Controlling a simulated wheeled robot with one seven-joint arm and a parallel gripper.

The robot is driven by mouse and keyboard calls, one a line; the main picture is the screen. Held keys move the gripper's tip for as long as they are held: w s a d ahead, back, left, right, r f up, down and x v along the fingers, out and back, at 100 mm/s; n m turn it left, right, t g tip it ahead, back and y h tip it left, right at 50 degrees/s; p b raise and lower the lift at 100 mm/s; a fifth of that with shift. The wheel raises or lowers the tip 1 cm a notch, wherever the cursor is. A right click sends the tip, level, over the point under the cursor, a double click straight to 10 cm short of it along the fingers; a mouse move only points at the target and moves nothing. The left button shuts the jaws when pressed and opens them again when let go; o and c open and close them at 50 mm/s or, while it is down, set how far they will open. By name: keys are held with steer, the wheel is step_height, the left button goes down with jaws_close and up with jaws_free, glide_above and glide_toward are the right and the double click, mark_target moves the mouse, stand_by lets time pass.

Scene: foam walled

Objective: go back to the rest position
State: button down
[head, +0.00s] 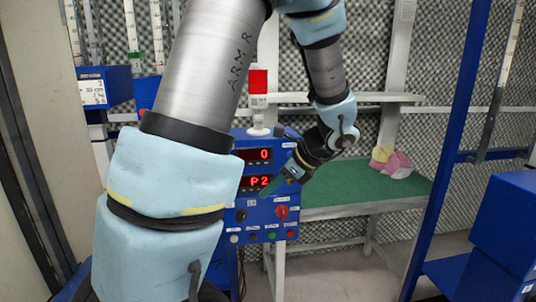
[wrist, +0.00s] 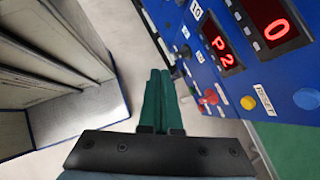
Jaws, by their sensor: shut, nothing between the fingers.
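My gripper (head: 267,190) is in front of the blue control panel (head: 262,222) in the head view, pointing down and to the left. In the wrist view its two green fingers (wrist: 157,88) lie side by side, shut, with nothing between them. The panel shows red digits, "0" above and "P2" below, with a red knob and several small buttons under them. In the wrist view the panel is at the upper right, tilted, and the fingertips appear close to its edge. I cannot tell whether they touch it.
A green-topped bench (head: 370,187) stands behind at the right, with pink and yellow cloths (head: 391,162) on it. A red lamp (head: 259,81) rises above the panel. Blue frames stand at the right. Grey floor shows below, and a pale shelf-like structure (wrist: 45,80) is at the wrist view's left.

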steer(key=s+a+f+n+g+h, duration=0.1)
steer(key=s+a+n+h, duration=0.2)
steer(key=n, duration=0.7)
steer(key=s+a+f+n+g+h, duration=0.1)
steer(key=s+a+n+h, duration=0.3)
steer(key=n, duration=0.7)
steer(key=shift+s+a+f+n+h, duration=0.3)
steer(key=shift+s+a+f, duration=0.15)
steer(key=shift+a+f, duration=0.3)
steer(key=shift+a, duration=0.1)
